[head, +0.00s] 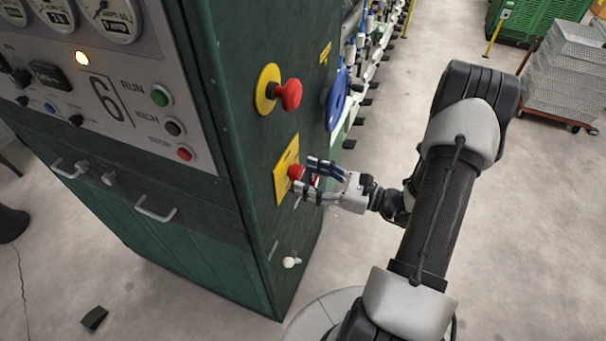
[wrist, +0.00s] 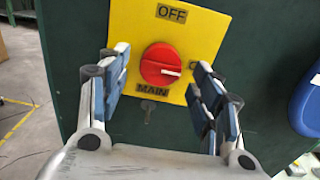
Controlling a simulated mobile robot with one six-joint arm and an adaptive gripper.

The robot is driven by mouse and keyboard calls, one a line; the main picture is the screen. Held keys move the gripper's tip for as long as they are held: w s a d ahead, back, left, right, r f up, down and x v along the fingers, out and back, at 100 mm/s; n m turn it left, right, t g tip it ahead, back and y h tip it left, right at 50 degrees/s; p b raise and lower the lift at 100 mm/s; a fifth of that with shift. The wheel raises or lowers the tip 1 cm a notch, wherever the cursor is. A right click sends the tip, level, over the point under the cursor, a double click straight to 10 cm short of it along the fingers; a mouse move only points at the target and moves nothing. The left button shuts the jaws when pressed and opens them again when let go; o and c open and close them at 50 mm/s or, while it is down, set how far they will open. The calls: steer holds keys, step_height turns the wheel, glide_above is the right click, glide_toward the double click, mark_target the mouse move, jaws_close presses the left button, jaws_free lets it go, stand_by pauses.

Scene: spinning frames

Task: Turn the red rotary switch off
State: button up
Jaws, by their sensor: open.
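The red rotary switch (head: 294,172) sits on a yellow plate (head: 280,187) on the side of the green cabinet. In the wrist view the switch (wrist: 158,62) is a round red knob. Its white mark points right, toward a label partly hidden by a finger. "OFF" is printed above the knob and "MAIN" below it. My gripper (head: 306,179) is open in front of the plate. In the wrist view my gripper (wrist: 162,62) has one finger on each side of the knob, with visible gaps. I cannot tell how far the fingertips are from the plate.
A red mushroom button (head: 291,95) on a yellow disc is above the switch. A blue round part (head: 338,98) projects at the cabinet's far edge. A white knob (head: 291,262) is lower down. A key (wrist: 149,108) hangs below the plate. Open floor lies right of the cabinet.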

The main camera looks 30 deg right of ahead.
steer(key=shift+x, duration=1.05)
steer(key=shift+c, duration=0.6)
steer(key=c, duration=0.9)
